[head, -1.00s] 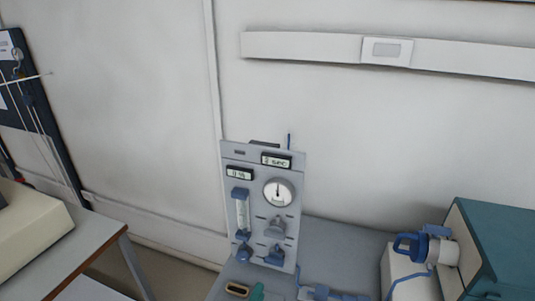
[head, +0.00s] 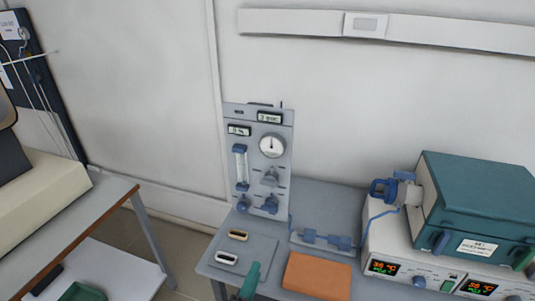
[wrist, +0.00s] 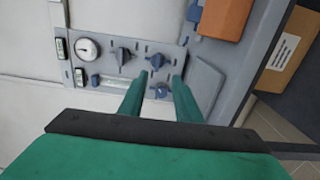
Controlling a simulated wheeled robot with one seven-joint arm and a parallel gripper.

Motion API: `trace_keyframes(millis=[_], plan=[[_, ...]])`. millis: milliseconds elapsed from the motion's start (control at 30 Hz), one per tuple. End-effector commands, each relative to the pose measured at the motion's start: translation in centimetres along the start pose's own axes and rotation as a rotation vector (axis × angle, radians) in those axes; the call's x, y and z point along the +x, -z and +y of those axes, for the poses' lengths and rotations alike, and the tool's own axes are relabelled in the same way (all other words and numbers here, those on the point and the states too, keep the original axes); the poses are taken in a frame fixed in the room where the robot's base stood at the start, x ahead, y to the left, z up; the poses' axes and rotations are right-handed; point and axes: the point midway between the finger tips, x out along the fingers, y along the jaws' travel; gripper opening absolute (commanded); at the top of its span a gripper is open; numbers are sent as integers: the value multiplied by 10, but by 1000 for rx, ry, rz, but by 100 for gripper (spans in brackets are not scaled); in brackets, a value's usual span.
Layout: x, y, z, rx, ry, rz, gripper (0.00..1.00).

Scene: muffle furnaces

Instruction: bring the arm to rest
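My gripper (wrist: 160,77) shows in the wrist view as two green fingers standing apart, with nothing between them. Beyond the fingertips is the grey gas panel (wrist: 125,62) with its round gauge and blue knobs. In the head view a green part of my gripper (head: 250,281) shows at the bottom edge, in front of the bench. The gas panel (head: 258,160) stands upright behind it, at the back left of the bench. Most of my arm is out of the picture.
A grey mat (head: 255,256) holds two small boats, one brown (head: 238,236) and one white (head: 227,258). An orange block (head: 317,277) lies to their right. A teal furnace (head: 478,195) on a white base with lit displays stands at the right. A side table (head: 75,225) is at the left.

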Motion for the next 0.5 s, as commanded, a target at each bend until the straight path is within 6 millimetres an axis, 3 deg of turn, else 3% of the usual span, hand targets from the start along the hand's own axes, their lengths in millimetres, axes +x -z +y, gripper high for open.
trace_keyframes(millis=[500], plan=[[-58,-21,-58,202,148,102,30]])
